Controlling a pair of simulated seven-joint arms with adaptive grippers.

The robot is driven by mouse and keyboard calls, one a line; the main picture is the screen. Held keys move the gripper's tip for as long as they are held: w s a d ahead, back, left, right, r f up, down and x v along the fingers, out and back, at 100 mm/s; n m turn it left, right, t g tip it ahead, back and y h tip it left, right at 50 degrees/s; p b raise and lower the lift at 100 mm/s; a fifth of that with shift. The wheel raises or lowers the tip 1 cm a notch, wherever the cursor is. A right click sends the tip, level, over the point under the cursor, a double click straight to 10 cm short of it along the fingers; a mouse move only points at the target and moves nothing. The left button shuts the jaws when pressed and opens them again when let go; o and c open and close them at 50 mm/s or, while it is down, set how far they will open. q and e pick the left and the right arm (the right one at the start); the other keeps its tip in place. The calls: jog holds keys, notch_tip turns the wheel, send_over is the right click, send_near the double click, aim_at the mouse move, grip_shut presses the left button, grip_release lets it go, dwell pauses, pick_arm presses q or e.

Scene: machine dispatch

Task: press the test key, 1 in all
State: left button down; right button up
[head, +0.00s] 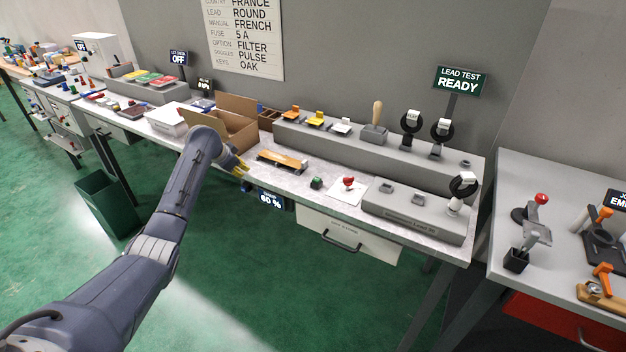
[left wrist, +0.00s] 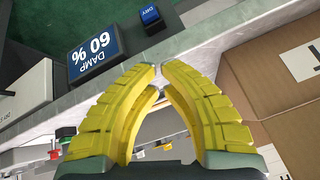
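No key in view carries a readable "test" label. A small green-topped block (head: 316,183) sits near the bench's front edge, and right of it a red knob (head: 348,181) stands on a white card. The LEAD TEST sign (head: 460,80) reads READY. My left gripper (head: 241,168) is above the bench's front edge, by the open cardboard box and left of the green block. In the left wrist view its yellow fingers (left wrist: 158,70) meet at the tips with nothing seen between them. The green block (left wrist: 65,132) shows there at lower left. My right gripper is not in view.
A display (head: 270,199) reading 60 % hangs at the front edge; a small blue DAMP key (left wrist: 150,17) shows beside it in the wrist view. The cardboard box (head: 237,122), a wooden piece (head: 282,160) and a grey raised rail (head: 340,145) stand around.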

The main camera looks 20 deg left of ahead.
aim_at(317, 180)
pick_arm(q)
jog(key=w+d+r+m, duration=0.1)
jog(key=d+r, duration=0.1)
jog(key=d, duration=0.3)
jog(key=w+d+r+m+h, duration=0.1)
jog(key=d+r+m, duration=0.1)
jog(key=d, duration=0.3)
jog(key=w+d+r+m+h, duration=0.1)
jog(key=d+r, duration=0.1)
jog(key=d, duration=0.3)
jog(key=shift+r+m, duration=0.3)
jog(key=d+r+m+g+h, duration=0.1)
jog(key=d+r+m, duration=0.4)
jog(key=d, duration=0.8)
jog(key=shift+s+d+r+h, duration=0.25)
jog(key=shift+d+r+h, duration=0.05)
jog(key=shift+r, duration=0.65)
jog(key=shift+f, duration=0.15)
jog(key=shift+f, duration=4.25)
jog(key=c, duration=2.1)
grip_release()
grip_shut()
